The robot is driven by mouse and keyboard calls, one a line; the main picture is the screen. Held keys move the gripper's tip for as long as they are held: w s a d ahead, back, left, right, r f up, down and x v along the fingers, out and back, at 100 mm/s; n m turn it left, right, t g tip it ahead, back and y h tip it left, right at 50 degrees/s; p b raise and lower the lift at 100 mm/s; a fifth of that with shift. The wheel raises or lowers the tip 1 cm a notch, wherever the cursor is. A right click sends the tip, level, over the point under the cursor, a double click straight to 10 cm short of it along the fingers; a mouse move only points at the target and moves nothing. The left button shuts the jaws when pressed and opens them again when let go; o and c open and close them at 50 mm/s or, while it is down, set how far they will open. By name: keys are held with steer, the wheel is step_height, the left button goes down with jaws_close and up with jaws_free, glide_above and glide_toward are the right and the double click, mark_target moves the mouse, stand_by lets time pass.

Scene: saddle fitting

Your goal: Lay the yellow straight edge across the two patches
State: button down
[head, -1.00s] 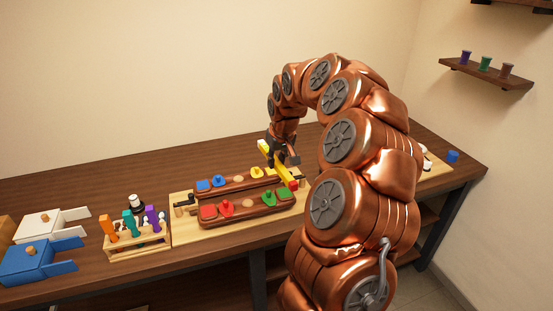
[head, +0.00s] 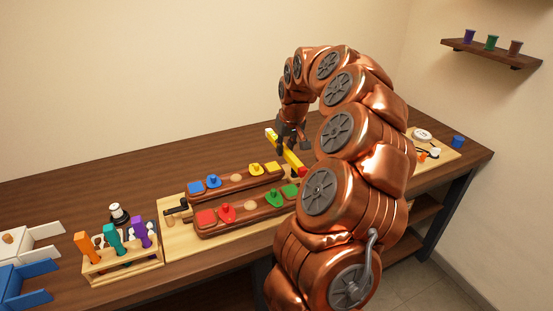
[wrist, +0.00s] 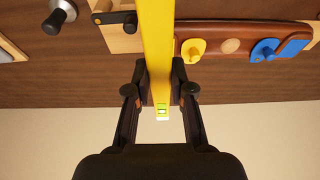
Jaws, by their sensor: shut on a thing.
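My gripper (head: 291,132) is shut on the yellow straight edge (head: 287,150), seen near the board's back right. In the wrist view the straight edge (wrist: 157,45) runs up between the fingers (wrist: 160,88), with a small green level vial near its end. Two dark wooden rails lie on a pale board: the rear rail (head: 222,186) with blue and yellow pieces, the front rail (head: 250,214) with red and green ones. A pale round patch (head: 237,178) is midway on the rear rail and shows in the wrist view (wrist: 229,46). The front patch (head: 249,205) is small.
A rack of coloured-handled tools (head: 122,262) and a black-and-white knobbed item (head: 119,213) stand left of the board. White and blue boxes (head: 12,280) are at far left. A small board (head: 436,150) and blue cup (head: 457,141) are at right. The rear table strip is clear.

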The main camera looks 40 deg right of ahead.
steer(key=shift+b+x, duration=1)
steer(key=shift+x, duration=0.65)
steer(key=shift+w+a+f, duration=0.1)
steer(key=shift+a, duration=0.05)
steer(key=shift+f+b, duration=0.35)
steer(key=shift+f, duration=1.7)
steer(key=shift+f+b, duration=0.6)
steer(key=shift+f, duration=0.05)
steer(key=shift+f+b, duration=0.45)
steer(key=shift+f, duration=0.1)
steer(key=c, duration=0.9)
jaws_free()
steer(key=shift+r, duration=0.1)
